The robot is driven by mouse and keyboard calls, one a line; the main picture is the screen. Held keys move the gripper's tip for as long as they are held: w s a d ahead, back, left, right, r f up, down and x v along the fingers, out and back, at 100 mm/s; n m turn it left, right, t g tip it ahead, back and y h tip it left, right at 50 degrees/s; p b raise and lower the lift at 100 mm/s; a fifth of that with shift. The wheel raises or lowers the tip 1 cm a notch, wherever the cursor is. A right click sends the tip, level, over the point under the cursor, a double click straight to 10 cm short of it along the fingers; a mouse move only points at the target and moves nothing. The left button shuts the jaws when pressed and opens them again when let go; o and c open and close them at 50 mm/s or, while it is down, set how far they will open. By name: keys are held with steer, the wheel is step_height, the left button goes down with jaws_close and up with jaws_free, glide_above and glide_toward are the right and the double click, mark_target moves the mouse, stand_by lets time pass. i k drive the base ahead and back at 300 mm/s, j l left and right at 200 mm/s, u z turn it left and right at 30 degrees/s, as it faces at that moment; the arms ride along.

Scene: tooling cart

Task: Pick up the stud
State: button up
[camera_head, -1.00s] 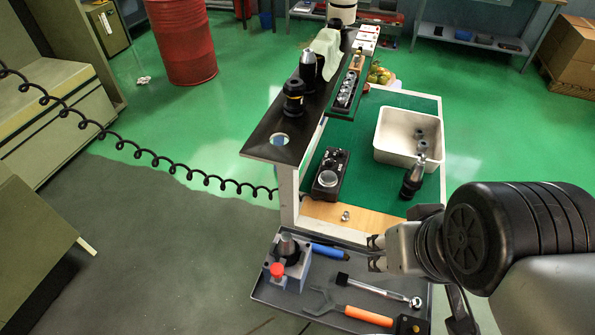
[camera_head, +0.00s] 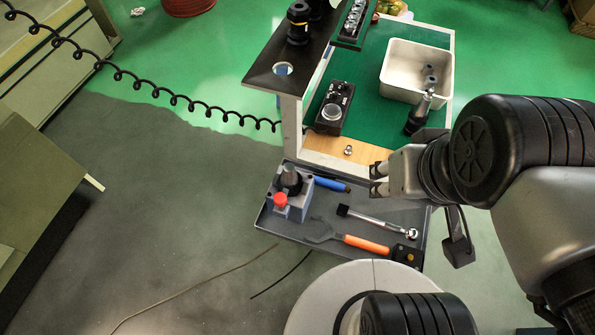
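A small silver metal piece, which looks like the stud (camera_head: 348,150), rests on the bare wooden strip (camera_head: 310,146) at the near edge of the cart top. My gripper (camera_head: 376,180) is to the right of and nearer than the stud, by the cart's near edge and over the far part of the grey tray (camera_head: 290,226). Its two dark fingertips point left and are apart, with nothing visible between them. It does not touch the stud.
The tray holds a grey-blue fixture with a red knob (camera_head: 280,200), a blue-handled tool (camera_head: 330,184), a ratchet (camera_head: 378,221) and an orange-handled tool (camera_head: 365,244). A black control box (camera_head: 334,108), a dark tool holder (camera_head: 419,114) and a white bin (camera_head: 402,84) stand on the green mat.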

mark_target(348, 151)
steer(key=z, duration=1.3)
steer(key=k+j+z, duration=0.15)
steer(key=j+z, duration=0.15)
steer(key=j, duration=0.15)
steer(key=k+j+z, duration=0.2)
steer(key=j+z, duration=0.15)
steer(key=k+j+z, duration=0.3)
steer(key=j, duration=0.15)
